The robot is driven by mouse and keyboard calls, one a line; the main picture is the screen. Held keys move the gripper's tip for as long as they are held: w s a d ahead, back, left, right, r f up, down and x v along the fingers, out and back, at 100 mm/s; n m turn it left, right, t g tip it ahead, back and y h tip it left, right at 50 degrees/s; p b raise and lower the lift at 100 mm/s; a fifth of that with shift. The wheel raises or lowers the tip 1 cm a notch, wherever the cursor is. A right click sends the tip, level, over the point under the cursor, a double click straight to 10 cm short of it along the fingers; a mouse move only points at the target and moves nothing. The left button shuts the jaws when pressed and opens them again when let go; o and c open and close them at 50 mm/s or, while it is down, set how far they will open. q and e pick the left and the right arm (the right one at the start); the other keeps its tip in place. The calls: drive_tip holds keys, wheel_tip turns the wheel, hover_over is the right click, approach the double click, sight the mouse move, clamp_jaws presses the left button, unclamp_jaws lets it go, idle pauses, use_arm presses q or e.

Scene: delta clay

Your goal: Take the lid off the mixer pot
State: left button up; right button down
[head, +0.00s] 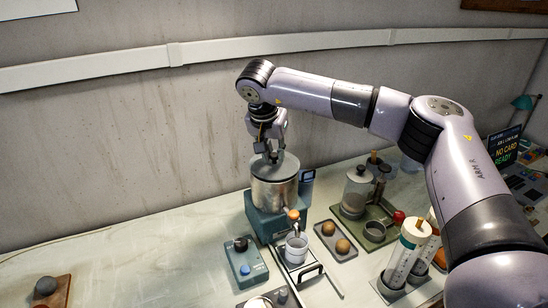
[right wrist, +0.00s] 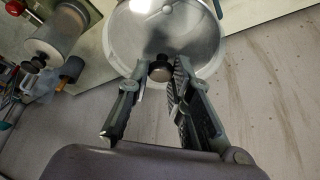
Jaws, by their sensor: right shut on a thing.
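The mixer pot (head: 272,193) is a shiny metal cylinder standing on a teal base (head: 266,222) near the back wall. Its grey round lid (head: 288,167) is at the pot's top; I cannot tell whether it rests on the rim or sits slightly above it. My right gripper (head: 271,155) is directly above the lid, pointing down. In the right wrist view its fingers (right wrist: 156,82) are shut on the lid's dark round knob (right wrist: 160,70), with the metallic lid (right wrist: 165,30) beyond. My left gripper is not in view.
An orange-knobbed tap (head: 293,214) and a white cup (head: 296,247) are in front of the pot. A teal control box (head: 246,262) is front left. Counter further left is mostly clear.

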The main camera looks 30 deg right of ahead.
sight(274, 155)
wheel_tip(274, 155, up, 19)
drive_tip(key=b, duration=0.1)
drive_tip(key=shift+b, duration=0.4)
